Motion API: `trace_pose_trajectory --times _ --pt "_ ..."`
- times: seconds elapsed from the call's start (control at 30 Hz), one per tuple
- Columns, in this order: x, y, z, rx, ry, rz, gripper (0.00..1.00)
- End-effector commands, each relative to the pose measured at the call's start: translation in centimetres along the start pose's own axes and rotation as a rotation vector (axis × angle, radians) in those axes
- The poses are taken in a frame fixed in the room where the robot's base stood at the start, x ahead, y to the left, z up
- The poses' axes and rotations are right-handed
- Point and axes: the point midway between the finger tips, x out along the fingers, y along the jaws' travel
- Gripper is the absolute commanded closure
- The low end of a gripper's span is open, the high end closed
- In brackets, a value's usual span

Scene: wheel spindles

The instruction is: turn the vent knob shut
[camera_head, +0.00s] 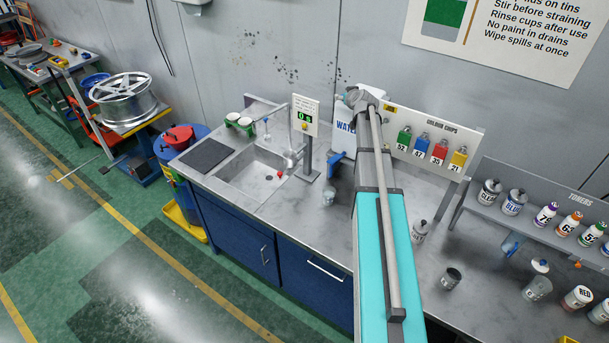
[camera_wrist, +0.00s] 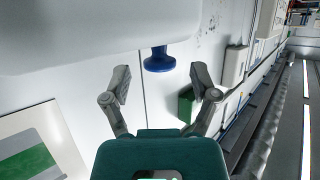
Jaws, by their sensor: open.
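A blue knob (camera_wrist: 158,60) sticks out from a large smooth white body (camera_wrist: 80,35) in the wrist view; I take it for the vent knob. My gripper (camera_wrist: 162,82) is open, one finger on each side below the knob in the picture. The knob shows between and just beyond the fingertips, and I see no contact. In the head view a white water container (camera_head: 344,117) with blue lettering stands at the wall behind the counter, partly covered by my arm. My gripper and the knob are hidden there.
A sink (camera_head: 262,172) and a small sign on a post (camera_head: 305,115) lie left of my arm. A board with coloured tags (camera_head: 438,150) is to the right. Several toner bottles stand on a rack (camera_head: 500,178). A cup (camera_head: 328,197) stands near my arm.

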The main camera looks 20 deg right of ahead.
Motion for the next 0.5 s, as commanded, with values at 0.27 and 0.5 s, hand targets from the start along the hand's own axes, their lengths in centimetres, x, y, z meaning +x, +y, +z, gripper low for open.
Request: trace_pose_trajectory --times 0.27,0.5 --pt "0.07 0.31 -0.05 -0.036 0.001 -0.089 0.24" --pt "0.16 0.49 -0.09 -0.079 0.001 -0.195 0.24"
